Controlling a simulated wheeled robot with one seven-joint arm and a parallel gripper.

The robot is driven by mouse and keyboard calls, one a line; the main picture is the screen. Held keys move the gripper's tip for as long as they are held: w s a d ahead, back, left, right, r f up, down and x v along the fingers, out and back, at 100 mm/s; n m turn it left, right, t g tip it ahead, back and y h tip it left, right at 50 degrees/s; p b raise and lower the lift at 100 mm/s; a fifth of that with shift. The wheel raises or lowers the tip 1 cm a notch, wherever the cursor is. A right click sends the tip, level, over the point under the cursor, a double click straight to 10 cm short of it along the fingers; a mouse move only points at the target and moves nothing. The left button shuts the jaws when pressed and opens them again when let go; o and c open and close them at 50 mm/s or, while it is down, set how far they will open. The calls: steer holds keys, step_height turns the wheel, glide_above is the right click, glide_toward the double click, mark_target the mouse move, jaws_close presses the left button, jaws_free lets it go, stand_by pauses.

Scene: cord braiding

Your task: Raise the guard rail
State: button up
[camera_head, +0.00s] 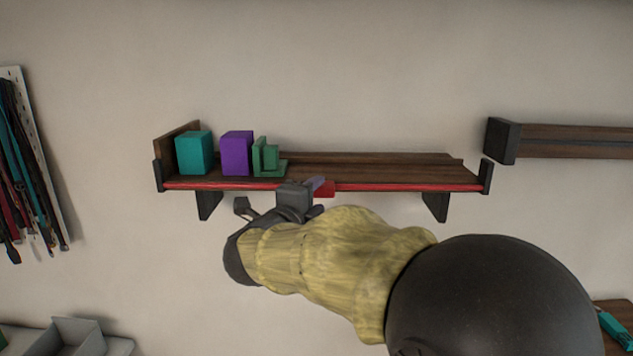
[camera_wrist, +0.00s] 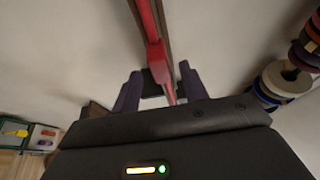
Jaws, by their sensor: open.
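The red guard rail (camera_head: 410,187) runs along the front edge of a wooden wall shelf (camera_head: 370,172), low at board level between two black end brackets. A red tab (camera_head: 325,189) sticks out at its middle. My gripper (camera_head: 306,188) is at the front of the rail by this tab and hides part of it. In the wrist view, the rail (camera_wrist: 146,22) comes down from the top, and the two purple-grey fingers of my gripper (camera_wrist: 160,88) stand apart on either side of the red part. I cannot tell whether either finger touches it.
A teal block (camera_head: 194,153), a purple block (camera_head: 237,153) and a green bracket-shaped piece (camera_head: 268,160) stand on the shelf's left half. Its right half is bare. Another shelf (camera_head: 575,140) is at the right. Cords (camera_head: 25,165) hang at the left. A grey bin (camera_head: 75,337) is below.

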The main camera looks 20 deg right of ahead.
mark_target(320, 193)
steer(key=shift+p+x, duration=0.55)
steer(key=shift+x, duration=1.35)
steer(key=shift+c, duration=0.2)
